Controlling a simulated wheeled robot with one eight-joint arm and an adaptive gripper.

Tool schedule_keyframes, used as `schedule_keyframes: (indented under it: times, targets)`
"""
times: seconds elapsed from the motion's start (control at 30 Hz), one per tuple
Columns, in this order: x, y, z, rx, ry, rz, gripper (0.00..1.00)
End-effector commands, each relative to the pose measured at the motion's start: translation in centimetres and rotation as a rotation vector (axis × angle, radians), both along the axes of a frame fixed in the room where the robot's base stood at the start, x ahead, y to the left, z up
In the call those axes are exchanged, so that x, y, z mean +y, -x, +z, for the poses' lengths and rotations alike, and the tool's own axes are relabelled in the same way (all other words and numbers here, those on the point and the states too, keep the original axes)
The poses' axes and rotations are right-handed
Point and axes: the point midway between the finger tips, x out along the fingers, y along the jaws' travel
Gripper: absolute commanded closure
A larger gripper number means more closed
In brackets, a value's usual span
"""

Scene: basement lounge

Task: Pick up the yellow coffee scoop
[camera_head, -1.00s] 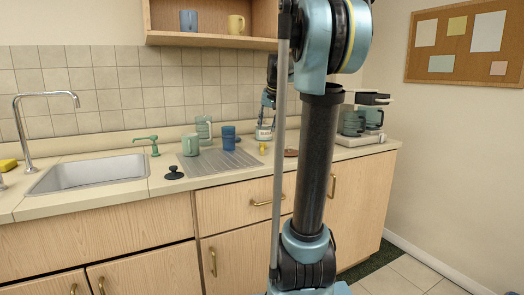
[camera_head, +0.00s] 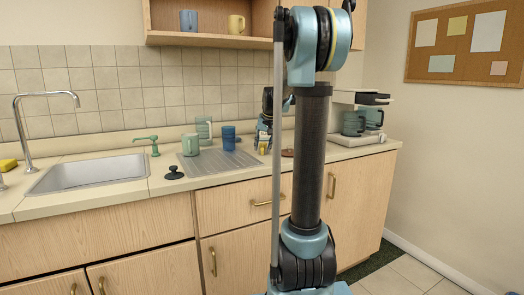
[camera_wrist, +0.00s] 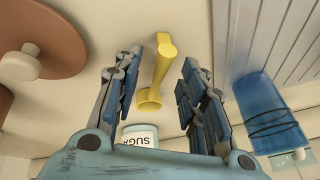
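The yellow coffee scoop (camera_wrist: 162,58) lies on the counter in the wrist view, with its round bowl end toward my palm and its handle pointing away. My gripper (camera_wrist: 161,66) is open, with one blue finger on each side of the scoop and visible gaps to both. In the head view my gripper (camera_head: 265,138) is low over the counter right of the blue cup, and the scoop (camera_head: 263,148) shows as a small yellow spot at its fingers. I cannot tell how high the fingertips are above the counter.
A jar marked SUGAR (camera_wrist: 140,134) is beyond the scoop's bowl. A brown knobbed lid (camera_wrist: 58,28) lies left. A coffee machine (camera_head: 372,122) stands farther right.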

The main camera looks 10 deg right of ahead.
Motion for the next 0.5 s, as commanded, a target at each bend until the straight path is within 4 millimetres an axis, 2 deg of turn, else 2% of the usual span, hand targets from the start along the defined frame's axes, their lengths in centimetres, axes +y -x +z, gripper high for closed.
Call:
schedule_keyframes:
  times: [0.3, 0.37, 0.47, 0.5]
  targets:
    - [0.04, -0.24, -0.55, 0.000, 0.000, -0.001, 0.62]
    - [0.04, -0.24, -0.54, 0.000, 0.000, -0.001, 0.73]
    - [0.02, -0.23, -0.53, 0.000, 0.000, -0.001, 0.96]
    - [0.02, -0.23, -0.53, 0.000, 0.000, -0.001, 1.00]
